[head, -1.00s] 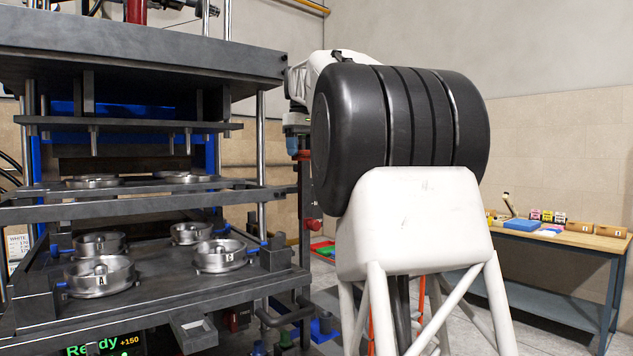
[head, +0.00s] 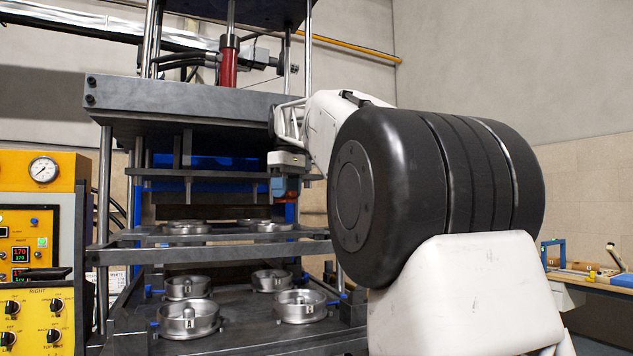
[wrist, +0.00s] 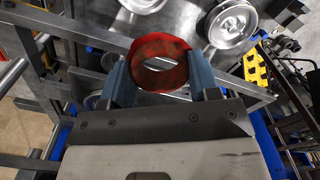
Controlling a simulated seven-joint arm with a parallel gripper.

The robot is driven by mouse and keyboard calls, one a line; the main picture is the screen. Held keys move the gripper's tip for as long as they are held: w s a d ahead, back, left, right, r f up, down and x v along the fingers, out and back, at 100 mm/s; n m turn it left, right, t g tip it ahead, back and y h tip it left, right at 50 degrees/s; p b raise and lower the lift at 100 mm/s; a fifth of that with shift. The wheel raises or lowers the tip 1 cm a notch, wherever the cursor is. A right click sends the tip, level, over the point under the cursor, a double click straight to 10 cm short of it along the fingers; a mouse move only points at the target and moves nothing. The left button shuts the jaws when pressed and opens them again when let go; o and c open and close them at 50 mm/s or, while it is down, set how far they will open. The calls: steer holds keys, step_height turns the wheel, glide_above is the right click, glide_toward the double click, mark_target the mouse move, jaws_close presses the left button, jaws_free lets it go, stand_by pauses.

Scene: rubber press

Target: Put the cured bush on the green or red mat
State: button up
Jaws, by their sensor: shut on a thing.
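The cured bush (wrist: 150,42) is a dark red ring with an open hole. In the wrist view it sits between the two blue-grey fingers of my gripper (wrist: 160,77), which is shut on it. In the head view my gripper (head: 282,188) is small and hangs at the right side of the press, at about the height of its middle plate; a bit of red shows at the fingers. Much of my arm hides what lies to the right of and below it. No green or red mat can be made out in either current view.
The press frame (head: 190,128) stands left of centre, with open ring moulds marked A (head: 188,320) and B (head: 300,306) on its lower plate. A yellow control cabinet (head: 45,180) is at far left. A wooden workbench (head: 590,278) is at right.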

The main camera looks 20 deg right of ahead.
steer(key=s+a+f+n, duration=0.25)
steer(key=a+f, duration=0.35)
steer(key=a, duration=0.9)
steer(key=s+a+f+n, duration=0.25)
steer(key=a+f, duration=0.35)
steer(key=a, duration=0.9)
steer(key=s+a+f+n, duration=0.1)
steer(key=a+f+n, duration=0.35)
steer(key=a, duration=1.05)
steer(key=a+f+m, duration=0.3)
steer(key=a+f, duration=0.6)
steer(key=f, duration=0.5)
steer(key=a+f+m, duration=0.4)
steer(key=a+f, duration=0.6)
steer(key=f, duration=0.4)
steer(key=s+a+f+m, duration=0.1)
steer(key=s+a+f, duration=0.1)
steer(key=f, duration=0.6)
steer(key=s+a+f+m, duration=0.2)
steer(key=a+f, duration=0.2)
steer(key=f, duration=0.5)
steer(key=s+a+f+m, duration=0.2)
steer(key=a+f, duration=0.2)
steer(key=f, duration=0.5)
steer(key=shift+a, duration=0.1)
steer(key=shift+f, duration=0.2)
steer(key=shift+f, duration=2.65)
steer(key=shift+f, duration=0.2)
